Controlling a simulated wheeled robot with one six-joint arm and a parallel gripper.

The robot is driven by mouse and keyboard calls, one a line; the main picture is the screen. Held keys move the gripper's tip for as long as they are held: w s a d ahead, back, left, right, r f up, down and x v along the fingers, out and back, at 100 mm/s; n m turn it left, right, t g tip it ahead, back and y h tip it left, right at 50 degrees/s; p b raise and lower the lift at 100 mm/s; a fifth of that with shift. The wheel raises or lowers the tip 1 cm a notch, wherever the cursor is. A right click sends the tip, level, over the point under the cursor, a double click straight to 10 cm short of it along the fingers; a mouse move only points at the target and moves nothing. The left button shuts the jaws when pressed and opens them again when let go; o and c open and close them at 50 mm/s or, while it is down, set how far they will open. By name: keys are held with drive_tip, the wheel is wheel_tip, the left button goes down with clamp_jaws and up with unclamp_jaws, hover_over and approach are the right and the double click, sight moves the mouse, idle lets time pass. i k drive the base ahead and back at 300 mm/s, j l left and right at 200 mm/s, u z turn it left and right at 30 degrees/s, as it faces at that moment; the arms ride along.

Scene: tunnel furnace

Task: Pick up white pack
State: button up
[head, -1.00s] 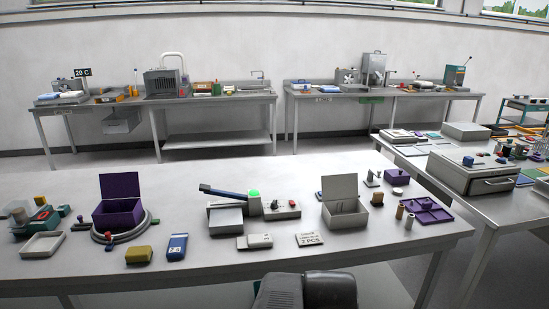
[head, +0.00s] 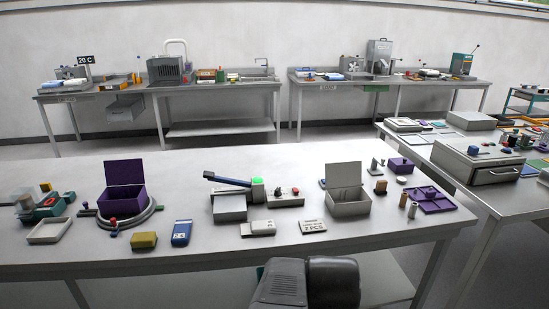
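A small white block (head: 262,227) lies flat on the near table, in front of the lever device; it may be the white pack, but I cannot read its marking. A white sign marked "2 PCS" (head: 311,227) lies just right of it. Other white packs (head: 59,84) lie on the far left bench, too small to tell apart. My gripper is not in view; only a dark part of my arm shows at the bottom centre, below the table's front edge.
The near table (head: 370,240) holds an open purple box (head: 125,190) inside a grey ring, a yellow block (head: 144,240), a blue pack (head: 181,232), an open grey box (head: 347,190) and a purple tray (head: 430,200). Another table with a drawer unit (head: 480,167) stands right.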

sight(263, 226)
drive_tip(key=i+j+u, duration=0.1)
drive_tip(key=i+j, duration=0.3)
drive_tip(key=j, duration=0.2)
drive_tip(key=i+j, duration=0.45)
drive_tip(key=j, duration=0.15)
drive_tip(key=k+j+u, duration=0.05)
